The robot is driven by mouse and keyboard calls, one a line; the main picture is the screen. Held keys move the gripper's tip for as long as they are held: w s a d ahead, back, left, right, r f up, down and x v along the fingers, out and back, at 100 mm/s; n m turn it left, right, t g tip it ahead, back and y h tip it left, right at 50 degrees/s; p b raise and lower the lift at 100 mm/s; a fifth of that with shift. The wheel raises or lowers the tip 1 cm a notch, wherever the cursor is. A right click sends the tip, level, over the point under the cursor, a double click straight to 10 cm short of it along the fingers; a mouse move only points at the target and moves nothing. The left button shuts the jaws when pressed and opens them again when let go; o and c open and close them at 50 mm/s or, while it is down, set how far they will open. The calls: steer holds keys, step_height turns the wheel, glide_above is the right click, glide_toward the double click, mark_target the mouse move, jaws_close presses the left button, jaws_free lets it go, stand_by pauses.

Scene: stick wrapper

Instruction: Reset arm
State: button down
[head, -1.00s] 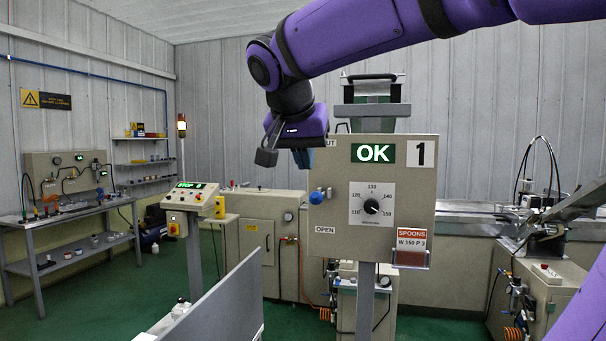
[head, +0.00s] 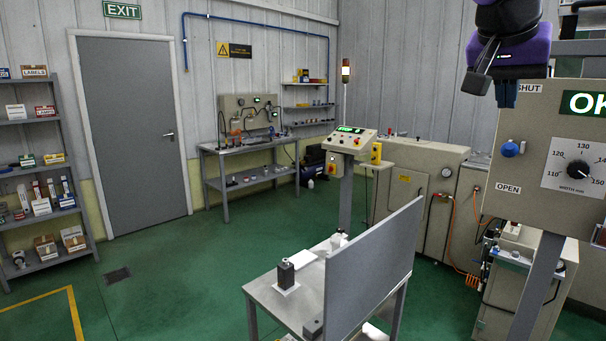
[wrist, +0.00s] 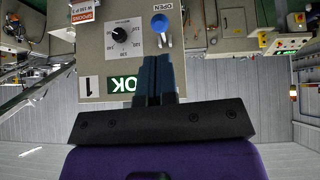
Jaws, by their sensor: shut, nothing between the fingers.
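My gripper (head: 503,94) hangs at the upper right of the head view, below my purple wrist and in front of the control panel's left part. In the wrist view its two dark blue fingers (wrist: 155,76) lie together, shut and empty. The beige control panel (head: 535,150) carries a lit green OK sign (head: 583,103), a width dial (head: 578,169) and a blue knob (head: 511,149) between the SHUT and OPEN labels. In the wrist view the blue knob (wrist: 160,22) is beyond the fingertips, apart from them. The panel's right side is cut off in the head view.
A small metal table (head: 262,297) with an upright grey board (head: 372,262) stands in front. A control console (head: 350,142) with a signal lamp is behind it. A workbench (head: 245,147), a grey door (head: 132,125) and shelves (head: 38,160) line the left. Green floor (head: 190,260) is clear there.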

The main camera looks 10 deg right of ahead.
steer(key=s+a+f+n+y, duration=0.2)
steer(key=s+f+n, duration=0.3)
steer(key=f, duration=0.4)
steer(key=s+a+f+n+t+y, duration=0.1)
steer(key=s+a+f+n+y, duration=0.2)
steer(key=s+f+n, duration=0.2)
step_height(320, 180, down, 4)
steer(key=shift+s+a+f+y, duration=0.1)
steer(key=shift+s+a+y, duration=0.3)
steer(key=shift+s, duration=0.85)
steer(key=shift+w+d, duration=0.1)
